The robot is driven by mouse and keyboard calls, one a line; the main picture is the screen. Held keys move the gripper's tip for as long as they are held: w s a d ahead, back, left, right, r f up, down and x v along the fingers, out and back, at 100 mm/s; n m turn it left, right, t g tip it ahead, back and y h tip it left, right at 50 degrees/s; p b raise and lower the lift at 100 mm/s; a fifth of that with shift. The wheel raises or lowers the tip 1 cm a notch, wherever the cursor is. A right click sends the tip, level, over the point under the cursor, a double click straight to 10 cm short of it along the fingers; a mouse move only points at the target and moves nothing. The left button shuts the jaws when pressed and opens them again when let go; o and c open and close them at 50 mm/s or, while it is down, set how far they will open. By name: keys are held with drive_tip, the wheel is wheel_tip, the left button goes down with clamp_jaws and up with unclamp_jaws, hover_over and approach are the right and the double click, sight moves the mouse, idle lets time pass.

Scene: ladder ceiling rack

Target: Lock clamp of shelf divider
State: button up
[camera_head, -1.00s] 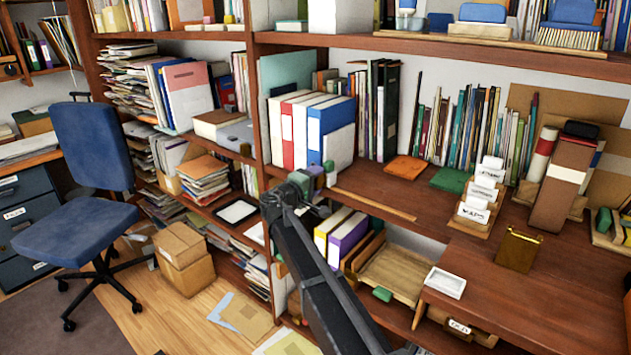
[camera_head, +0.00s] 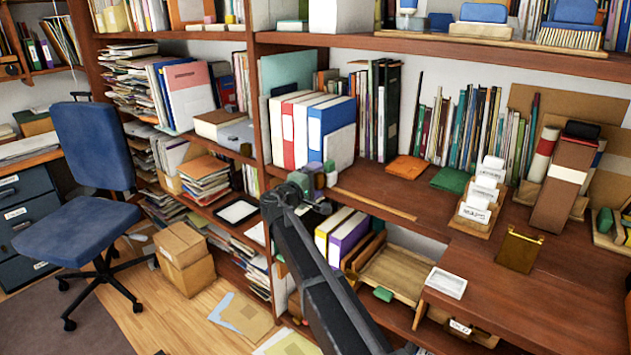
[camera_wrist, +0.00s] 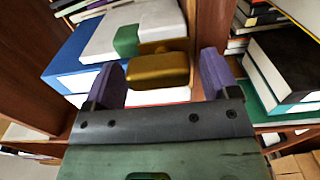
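A brass-coloured block (camera_wrist: 158,70), likely the divider's clamp, shows in the wrist view with a narrower neck on its far side. Beyond it are a green piece (camera_wrist: 127,42) and a pale panel (camera_wrist: 150,22), likely the divider. In the head view a pale panel (camera_head: 340,148) stands at the right end of the binder row. My gripper (camera_wrist: 160,76) has its two purple fingers apart, one on each side of the brass block. A gap shows at the right finger; I cannot tell whether the left finger touches. In the head view my gripper (camera_head: 314,174) is small and partly hidden.
A blue binder (camera_head: 327,130) stands left of the panel. A wooden upright (camera_head: 260,110) is close to my gripper. An orange pad (camera_head: 406,167) and a green pad (camera_head: 450,180) lie on the shelf to the right. Books (camera_wrist: 285,65) fill the wrist view's right side.

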drive_tip(key=v, duration=1.1)
drive_tip(key=shift+w, duration=0.1)
